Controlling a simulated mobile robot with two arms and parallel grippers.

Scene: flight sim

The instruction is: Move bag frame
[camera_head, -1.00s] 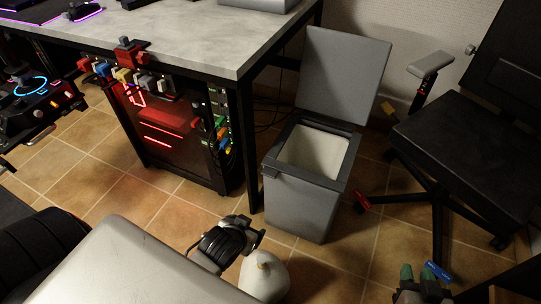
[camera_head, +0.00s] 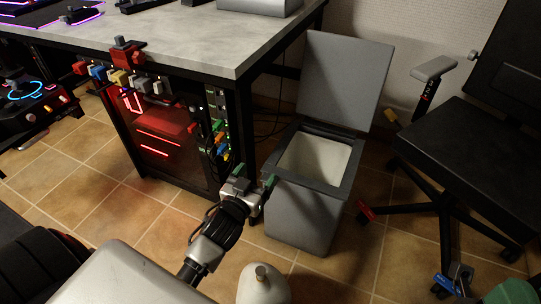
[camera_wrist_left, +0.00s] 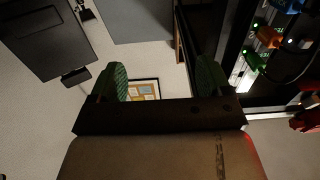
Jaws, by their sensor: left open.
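A grey bin (camera_head: 302,215) stands on the tiles with its lid (camera_head: 345,80) raised. A dark rectangular frame (camera_head: 345,180) rims its opening around a pale liner (camera_head: 315,160). My left gripper (camera_head: 255,178) is open, its green-tipped fingers by the bin's near left upper corner. I cannot tell whether a finger touches the bin. In the left wrist view its fingers (camera_wrist_left: 160,78) are apart with nothing between them. Part of what seems to be my right gripper (camera_head: 457,275) shows at the bottom right; its jaws are unclear.
A desk (camera_head: 180,45) with a lit computer case (camera_head: 160,130) stands left of the bin. A black office chair (camera_head: 470,140) is close on the right. A pale rounded object (camera_head: 263,287) sits on the floor in front. Tiled floor is bare beside it.

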